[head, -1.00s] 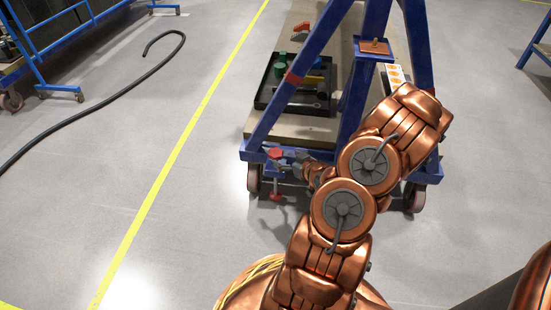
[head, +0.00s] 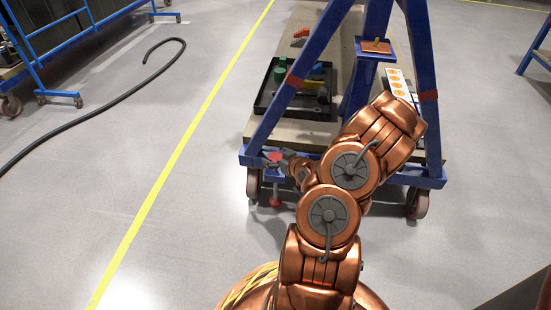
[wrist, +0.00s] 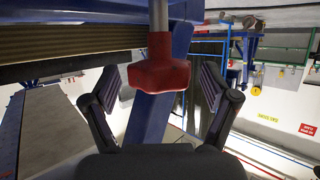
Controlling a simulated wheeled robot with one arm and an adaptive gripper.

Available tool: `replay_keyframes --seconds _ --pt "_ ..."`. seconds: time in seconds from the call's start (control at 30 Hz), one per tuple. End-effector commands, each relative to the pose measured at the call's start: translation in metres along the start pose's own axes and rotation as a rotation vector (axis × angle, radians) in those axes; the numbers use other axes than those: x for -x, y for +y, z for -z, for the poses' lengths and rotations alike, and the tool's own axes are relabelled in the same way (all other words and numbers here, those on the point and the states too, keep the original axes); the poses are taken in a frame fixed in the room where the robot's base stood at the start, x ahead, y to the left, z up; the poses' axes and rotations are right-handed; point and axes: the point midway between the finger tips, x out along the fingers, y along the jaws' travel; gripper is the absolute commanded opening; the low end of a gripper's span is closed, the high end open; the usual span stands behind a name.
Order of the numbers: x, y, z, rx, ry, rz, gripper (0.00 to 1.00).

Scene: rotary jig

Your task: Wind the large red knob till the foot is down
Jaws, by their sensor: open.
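The large red knob (head: 274,157) sits at the front left corner of the blue-framed cart (head: 228,157). In the wrist view the lobed red knob (wrist: 160,75) is between my fingers' tips, on a grey screw rod (wrist: 158,16). My gripper (wrist: 163,88) is open, with one finger on each side of the knob and a visible gap to each. In the head view my gripper (head: 284,158) is at the knob, small and partly hidden by my wrist. Below the knob is a red foot (head: 274,202) near the floor; whether it touches is unclear.
The cart's wooden deck (head: 300,133) carries a black tray (head: 262,104) with green and dark items. A small blue stand (head: 375,52) and a white strip with orange discs (head: 398,84) are farther right. A black hose (head: 110,110) lies on the floor to the left.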

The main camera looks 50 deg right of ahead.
Motion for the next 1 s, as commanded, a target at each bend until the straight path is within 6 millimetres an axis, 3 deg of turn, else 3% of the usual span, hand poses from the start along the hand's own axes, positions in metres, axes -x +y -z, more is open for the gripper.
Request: replay_keyframes --seconds 0.27,0.83,1.0 --pt "-0.0006 -0.0003 0.0003 0.000 0.000 0.000 0.86" --pt "-0.0004 -0.0002 0.0001 -0.001 0.000 0.000 0.26" --pt "-0.0002 -0.0004 0.0005 -0.003 0.000 -0.004 0.26"
